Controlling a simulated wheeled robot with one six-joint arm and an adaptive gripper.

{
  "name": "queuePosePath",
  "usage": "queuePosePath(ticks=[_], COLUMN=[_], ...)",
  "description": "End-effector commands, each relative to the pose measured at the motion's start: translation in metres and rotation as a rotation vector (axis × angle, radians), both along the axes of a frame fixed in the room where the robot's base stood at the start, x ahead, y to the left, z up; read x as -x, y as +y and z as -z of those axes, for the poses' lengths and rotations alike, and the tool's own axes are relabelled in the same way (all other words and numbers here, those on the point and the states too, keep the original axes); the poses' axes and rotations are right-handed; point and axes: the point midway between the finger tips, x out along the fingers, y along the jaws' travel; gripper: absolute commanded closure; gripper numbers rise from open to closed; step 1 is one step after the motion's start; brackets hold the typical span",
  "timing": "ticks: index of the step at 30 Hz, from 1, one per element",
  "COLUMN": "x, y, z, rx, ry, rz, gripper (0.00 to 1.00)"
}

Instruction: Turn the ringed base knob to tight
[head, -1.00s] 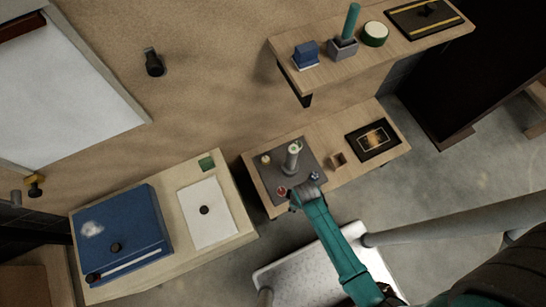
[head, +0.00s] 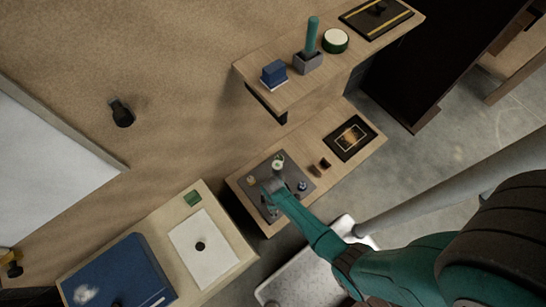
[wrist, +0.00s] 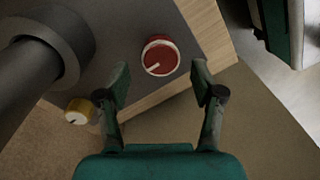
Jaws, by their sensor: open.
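In the wrist view a red knob (wrist: 160,56) with a pale ring around its foot sits on the dark grey base plate (wrist: 125,20). A white pointer mark on its top points to the lower left. My gripper (wrist: 160,82) is open, its two green fingers to the lower left and lower right of the red knob, with the knob just beyond the tips. A yellow knob (wrist: 78,110) stands left of the left finger. In the head view my gripper (head: 270,187) is over the base plate (head: 298,169) and hides the red knob. Nothing is between the fingers.
A thick grey post (wrist: 45,45) with a collar rises from the plate at the wrist view's left. A shelf (head: 290,93) overhangs behind.

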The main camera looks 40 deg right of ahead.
Motion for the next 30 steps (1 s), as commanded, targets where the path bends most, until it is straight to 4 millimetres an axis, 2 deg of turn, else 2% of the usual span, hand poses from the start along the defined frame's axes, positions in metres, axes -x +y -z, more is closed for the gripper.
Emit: queuePosePath(ticks=[3, 9, 20, 27, 30], x=[0.001, 0.001, 0.002, 0.002, 0.002], y=[0.000, 0.001, 0.001, 0.001, 0.001], z=[0.014, 0.026, 0.028, 0.028, 0.028], rx=[0.000, -0.001, 0.000, 0.000, 0.000], ry=[0.002, 0.001, 0.000, 0.000, 0.000], rz=[0.000, 0.000, 0.000, 0.000, 0.001], gripper=[0.33, 0.33, 0.33, 0.93, 0.93])
